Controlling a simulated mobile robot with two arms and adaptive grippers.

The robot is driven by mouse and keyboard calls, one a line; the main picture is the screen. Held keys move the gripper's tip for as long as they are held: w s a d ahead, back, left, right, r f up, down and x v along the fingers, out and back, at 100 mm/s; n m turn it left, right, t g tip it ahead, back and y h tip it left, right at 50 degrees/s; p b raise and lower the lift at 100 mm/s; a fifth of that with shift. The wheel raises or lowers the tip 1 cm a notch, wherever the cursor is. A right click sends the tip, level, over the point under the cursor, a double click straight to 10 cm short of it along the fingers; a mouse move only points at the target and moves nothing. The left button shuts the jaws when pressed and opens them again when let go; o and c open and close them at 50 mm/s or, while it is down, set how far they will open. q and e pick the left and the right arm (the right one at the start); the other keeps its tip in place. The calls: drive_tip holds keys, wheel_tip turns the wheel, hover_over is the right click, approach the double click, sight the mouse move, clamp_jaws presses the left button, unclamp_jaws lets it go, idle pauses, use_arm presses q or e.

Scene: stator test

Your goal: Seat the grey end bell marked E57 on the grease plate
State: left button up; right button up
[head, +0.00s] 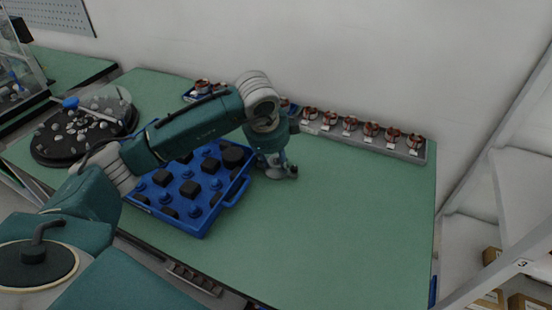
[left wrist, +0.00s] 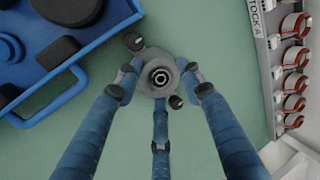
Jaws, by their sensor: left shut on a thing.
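My left gripper (head: 282,170) is over the green table, to the right of the blue tray. In the left wrist view its fingers (left wrist: 160,85) are shut around a round grey part (left wrist: 140,62) with a dark-ringed bore, which looks like the end bell. No E57 mark can be read on it. In the head view the gripper mostly hides this part, and I cannot tell whether it touches the table. I cannot pick out the grease plate for certain in either view. My right gripper is not in view.
A blue tray (head: 207,225) with black and blue pieces lies left of the gripper; its handle shows close by in the wrist view (left wrist: 82,75). A grey rack (head: 415,155) of copper-wound stators runs along the wall. A dark round platter (head: 50,158) holds small parts. The table's right half is clear.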

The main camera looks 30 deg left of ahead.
use_arm(q)
drive_tip(key=shift+s+f, duration=0.15)
drive_tip(key=shift+f, duration=0.05)
drive_tip(key=shift+c, duration=0.4)
drive_tip(key=shift+r, duration=0.1)
drive_tip(key=shift+r+p, duration=1.15)
drive_tip(key=shift+r, duration=0.85)
